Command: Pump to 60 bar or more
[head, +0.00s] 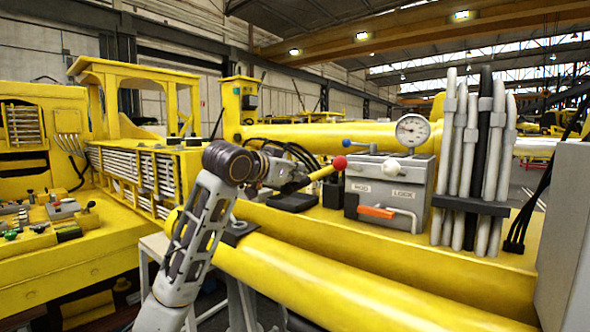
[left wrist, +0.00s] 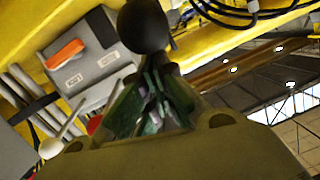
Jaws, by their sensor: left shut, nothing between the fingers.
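The grey pump box (head: 386,185) stands on the yellow boom in the head view, its labels seeming to read ROD and LOCK. A round white gauge (head: 412,130) sits on top; its needle is too small to read. A red ball knob (head: 340,162), a blue knob (head: 346,143) on a silver rod and a white knob (head: 391,166) are on the box. My left gripper (head: 304,176) is shut and empty, left of the box beside a yellow bar (head: 322,173). In the left wrist view, a black ball (left wrist: 143,25) is just beyond its fingers (left wrist: 152,108); contact cannot be told.
An orange-handled lever (head: 377,212) is on the box front. Grey and black hoses (head: 480,165) stand in a dark rack to the right. A black pad (head: 292,201) lies below my left gripper. A yellow cylinder (head: 340,285) runs across the front. A control bench (head: 50,245) is at left.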

